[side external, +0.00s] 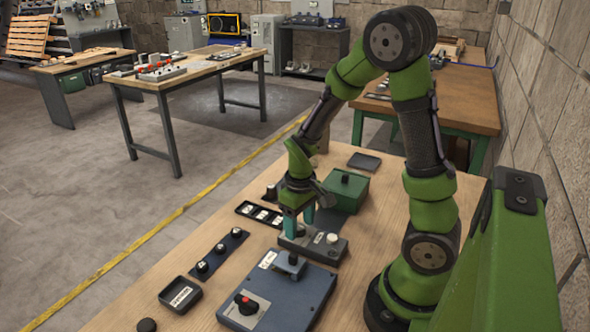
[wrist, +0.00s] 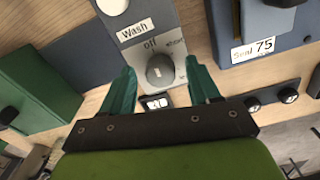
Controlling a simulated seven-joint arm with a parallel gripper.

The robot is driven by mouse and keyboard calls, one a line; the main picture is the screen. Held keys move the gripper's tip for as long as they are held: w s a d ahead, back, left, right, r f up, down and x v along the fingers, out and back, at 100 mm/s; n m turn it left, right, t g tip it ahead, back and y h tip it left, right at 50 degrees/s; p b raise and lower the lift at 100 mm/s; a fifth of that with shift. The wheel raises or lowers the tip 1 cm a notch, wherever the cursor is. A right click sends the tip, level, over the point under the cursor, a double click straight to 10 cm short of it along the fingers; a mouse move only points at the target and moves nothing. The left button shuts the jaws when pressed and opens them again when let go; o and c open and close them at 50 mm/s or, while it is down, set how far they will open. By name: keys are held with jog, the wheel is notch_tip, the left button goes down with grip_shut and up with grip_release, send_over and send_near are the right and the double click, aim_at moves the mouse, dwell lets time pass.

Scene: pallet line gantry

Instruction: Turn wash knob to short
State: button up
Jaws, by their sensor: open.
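The wash knob (wrist: 160,70) is a dark round knob on a grey control box (wrist: 176,20) with a "Wash" label (wrist: 135,31). The words "off" and, partly blurred, "short" are printed above the knob. Its exact pointing direction is hard to tell. My gripper (wrist: 160,68) is open, with one green finger on each side of the knob; I cannot tell whether either touches it. In the side external view my gripper (side external: 300,222) is low over the grey box (side external: 322,252), and it hides the knob there.
A blue-grey box (side external: 305,296) with a red-topped knob (side external: 246,303) stands close in front. A green box (side external: 350,192) stands behind. A strip with black knobs (side external: 218,254), a labelled tray (side external: 180,296) and a dark tray (side external: 365,161) lie around. Bare wood shows between them.

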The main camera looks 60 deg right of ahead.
jog(key=c, duration=1)
jog(key=shift+c, duration=0.2)
jog(key=m, duration=1.1)
jog(key=shift+w+a+r+m, duration=0.1)
jog(key=shift+w+m, duration=0.05)
jog(key=shift+m, duration=0.25)
jog(key=o, duration=1)
jog(key=shift+o, duration=0.2)
